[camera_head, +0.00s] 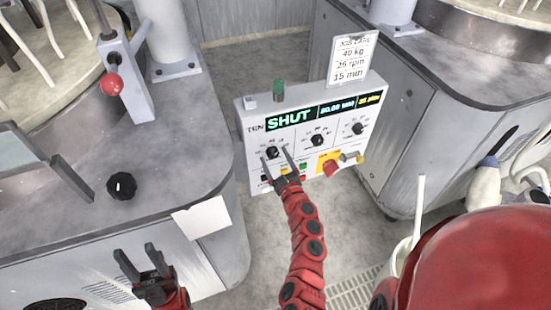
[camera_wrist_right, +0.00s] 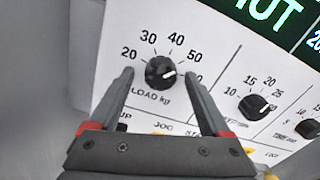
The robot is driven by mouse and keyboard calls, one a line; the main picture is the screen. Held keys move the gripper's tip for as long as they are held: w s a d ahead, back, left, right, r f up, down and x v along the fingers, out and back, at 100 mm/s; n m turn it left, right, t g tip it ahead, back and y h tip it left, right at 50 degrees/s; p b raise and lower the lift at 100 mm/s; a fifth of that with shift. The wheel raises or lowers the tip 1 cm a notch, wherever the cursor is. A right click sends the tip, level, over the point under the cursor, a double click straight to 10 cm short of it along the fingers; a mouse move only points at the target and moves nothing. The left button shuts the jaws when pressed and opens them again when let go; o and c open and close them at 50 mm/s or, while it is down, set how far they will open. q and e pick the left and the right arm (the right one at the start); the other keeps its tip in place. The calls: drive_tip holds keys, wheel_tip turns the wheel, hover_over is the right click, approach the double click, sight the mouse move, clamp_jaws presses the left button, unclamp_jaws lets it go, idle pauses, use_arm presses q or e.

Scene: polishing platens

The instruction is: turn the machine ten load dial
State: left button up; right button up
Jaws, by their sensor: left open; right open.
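The machine ten panel (camera_head: 315,112) is white, marked TEN, with a display reading SHUT. Its black load dial (camera_head: 271,152) is at the left of the dial row. In the right wrist view the load dial (camera_wrist_right: 161,72) has a white mark pointing right and slightly up, about between 50 and the partly hidden number after it. My right gripper (camera_head: 276,155) is open, with its fingers at either side of the load dial; I cannot tell whether they touch it. The fingers also show in the wrist view (camera_wrist_right: 162,85). My left gripper (camera_head: 135,250) is open and empty at the lower left.
A card (camera_head: 352,58) above the panel reads 40 kg, 25 rpm, 15 min. Two more dials (camera_head: 317,140) (camera_head: 358,128) and a red knob (camera_head: 329,168) are to the right. A grey machine (camera_head: 90,215) with a black knob (camera_head: 122,186) is at left.

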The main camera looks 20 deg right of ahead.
drive_tip(key=shift+c, duration=0.3)
clamp_jaws()
drive_tip(key=shift+f+n+b, duration=0.15)
drive_tip(key=shift+n+b, duration=1.1)
drive_tip(key=shift+n, duration=0.25)
drive_tip(key=n+b, duration=0.2)
drive_tip(key=shift+n, duration=0.4)
drive_tip(key=shift+d+n+b, duration=0.1)
drive_tip(key=shift+n+b, duration=0.5)
drive_tip(key=shift+n, duration=0.3)
